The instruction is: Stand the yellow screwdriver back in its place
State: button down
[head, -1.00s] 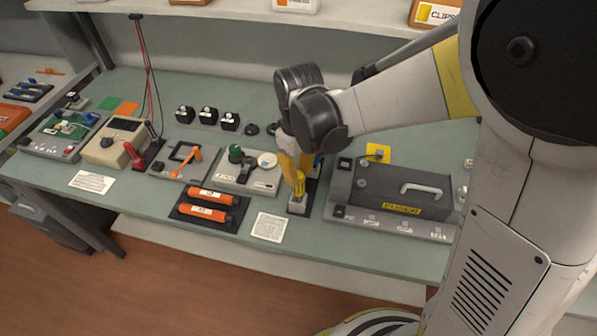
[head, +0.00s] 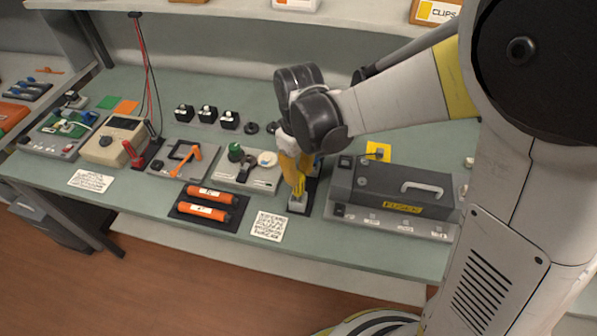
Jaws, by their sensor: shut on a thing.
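The yellow screwdriver (head: 299,186) is upright at the front of a narrow dark holder strip, right at a small light grey block (head: 298,203). I cannot tell how deep its lower end sits in the block. My gripper (head: 298,178) points down from the wrist and is shut on the screwdriver. The yellow of the fingers and of the screwdriver run together, so the exact grip is hard to see. A bit of blue, perhaps another handle, shows just behind my gripper on the same strip (head: 311,190).
A dark grey fuser unit (head: 385,190) stands close on the right. Two orange cartridges (head: 208,207) lie on a dark tray front left. A printed card (head: 269,226) lies in front. A shelf runs above the back.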

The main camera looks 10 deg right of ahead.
jog(key=shift+f+b, duration=0.35)
jog(key=shift+f, duration=0.1)
jog(key=c, duration=1.2)
grip_release()
jog(key=shift+c, duration=0.2)
jog(key=shift+r, duration=0.1)
notch_tip(320, 180, up, 12)
jog(key=s+d+m+t+b, duration=0.1)
jog(key=s+d+m+t, duration=0.6)
jog(key=s+d, duration=0.3)
jog(key=d+m, duration=0.1)
jog(key=d, duration=0.2)
jog(key=shift+s+d, duration=0.2)
jog(key=shift+s, duration=0.2)
